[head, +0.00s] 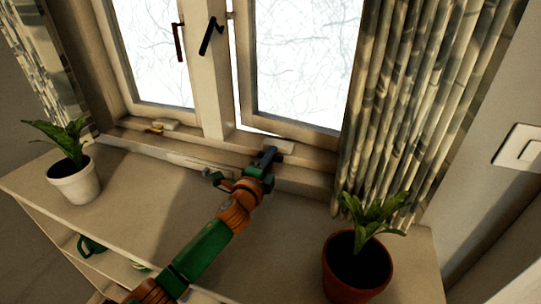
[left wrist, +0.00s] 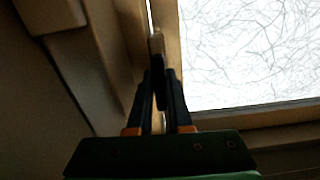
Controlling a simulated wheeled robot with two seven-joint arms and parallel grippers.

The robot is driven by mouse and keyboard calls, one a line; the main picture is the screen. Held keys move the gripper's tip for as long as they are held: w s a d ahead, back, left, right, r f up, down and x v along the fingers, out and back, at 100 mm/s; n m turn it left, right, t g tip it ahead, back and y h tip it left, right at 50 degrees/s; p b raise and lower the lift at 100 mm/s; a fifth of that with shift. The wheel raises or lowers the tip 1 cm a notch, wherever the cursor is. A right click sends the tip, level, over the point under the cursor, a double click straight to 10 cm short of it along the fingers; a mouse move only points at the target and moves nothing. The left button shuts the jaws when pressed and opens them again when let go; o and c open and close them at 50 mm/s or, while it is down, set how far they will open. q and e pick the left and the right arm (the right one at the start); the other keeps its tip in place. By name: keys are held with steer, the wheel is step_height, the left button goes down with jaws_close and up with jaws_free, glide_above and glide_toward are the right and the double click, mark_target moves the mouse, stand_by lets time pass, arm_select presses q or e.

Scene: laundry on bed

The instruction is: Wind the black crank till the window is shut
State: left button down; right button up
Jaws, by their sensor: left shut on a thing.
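The right window sash (head: 290,125) stands slightly open; a thin bright gap shows along its lower left edge. In the left wrist view the sash (left wrist: 250,118) has a narrow bright sliver beside it. My left gripper (head: 268,160) is at the sill below this sash, next to a small white housing (head: 280,146). In the left wrist view my left gripper (left wrist: 159,88) is shut on the dark crank (left wrist: 158,70), which stands up between its fingers. In the head view the crank is mostly hidden by the gripper. My right gripper is not in view.
A potted plant in a terracotta pot (head: 357,268) stands right of my arm; one in a white pot (head: 74,183) stands at the left. A patterned curtain (head: 415,100) hangs close on the right. A second white housing (head: 166,125) sits on the left sill. The shelf top (head: 150,195) is mostly clear.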

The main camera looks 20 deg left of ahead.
arm_select(q)
steer(key=m+p, duration=0.1)
steer(key=m, duration=0.2)
steer(key=shift+r+m, duration=0.1)
steer(key=shift+m, duration=0.2)
steer(key=m+p, duration=0.2)
steer(key=m, duration=0.2)
steer(key=shift+m, duration=0.3)
steer(key=m+p, duration=0.1)
steer(key=m, duration=0.3)
steer(key=shift+m, duration=0.3)
steer(key=m+p, duration=0.2)
steer(key=m, duration=0.2)
steer(key=m+p, duration=0.1)
steer(key=m, duration=0.3)
steer(key=m+p, duration=0.1)
steer(key=m, duration=0.3)
steer(key=shift+m+p, duration=0.3)
steer(key=shift+p, duration=0.05)
steer(key=m+p, duration=0.1)
steer(key=m, duration=0.3)
steer(key=shift+m, duration=0.3)
steer(key=shift+m+p, duration=0.7)
steer(key=shift+m, duration=1.4)
